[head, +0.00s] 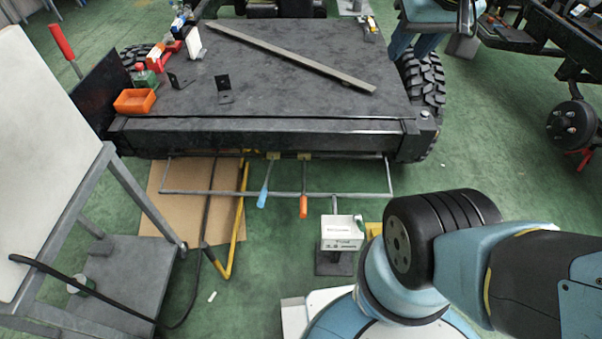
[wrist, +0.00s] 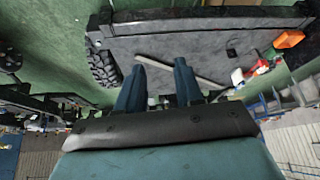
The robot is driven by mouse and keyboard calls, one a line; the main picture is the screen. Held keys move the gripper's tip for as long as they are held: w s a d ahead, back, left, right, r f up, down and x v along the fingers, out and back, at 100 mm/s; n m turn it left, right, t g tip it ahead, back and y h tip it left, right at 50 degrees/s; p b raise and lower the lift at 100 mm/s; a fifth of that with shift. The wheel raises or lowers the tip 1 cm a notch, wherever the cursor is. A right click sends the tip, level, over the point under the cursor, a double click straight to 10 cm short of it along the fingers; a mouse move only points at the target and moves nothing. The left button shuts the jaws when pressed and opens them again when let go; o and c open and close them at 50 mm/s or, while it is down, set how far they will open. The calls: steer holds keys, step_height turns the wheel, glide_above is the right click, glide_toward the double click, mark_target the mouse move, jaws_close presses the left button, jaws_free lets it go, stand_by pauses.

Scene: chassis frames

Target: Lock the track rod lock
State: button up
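Under the front edge of the dark chassis plate (head: 270,75) hang two levers. One has a blue handle (head: 263,197) and one an orange handle (head: 304,207). Both drop from yellow brackets and pass by a thin grey cross rod (head: 345,195). Which of them is the track rod lock, I cannot tell. My gripper (wrist: 160,75) shows in the wrist view with two dark blue fingers apart and nothing between them. In the head view, blue finger-like parts at the top right appear to be it, away from the levers. The levers are not visible in the wrist view.
A long metal bar (head: 290,55), an orange bin (head: 134,101) and small tools are on the plate. A white box (head: 342,233) stands right of the levers. A whiteboard stand (head: 140,200) is at left. Cardboard (head: 170,205) lies below; green floor is free around the levers.

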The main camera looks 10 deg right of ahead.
steer(key=shift+y, duration=0.4)
steer(key=w, duration=0.1)
steer(key=w+a+f, duration=0.1)
steer(key=w, duration=0.1)
steer(key=w+a+f, duration=0.1)
steer(key=w, duration=0.1)
steer(key=shift+w+f, duration=0.1)
jaws_close()
steer(key=w+a+f+g, duration=0.1)
steer(key=w+a+f, duration=0.4)
steer(key=w+f, duration=0.4)
steer(key=w+a+f+g, duration=0.1)
steer(key=w+a+f, duration=0.5)
steer(key=f, duration=0.5)
step_height(320, 180, down, 34)
steer(key=a+m+g+h, duration=0.1)
steer(key=a+g, duration=0.1)
steer(key=shift+a+r+m+h, duration=0.15)
steer(key=shift+a+m+h, duration=0.1)
steer(key=shift+m+h, duration=0.15)
steer(key=shift+s, duration=0.1)
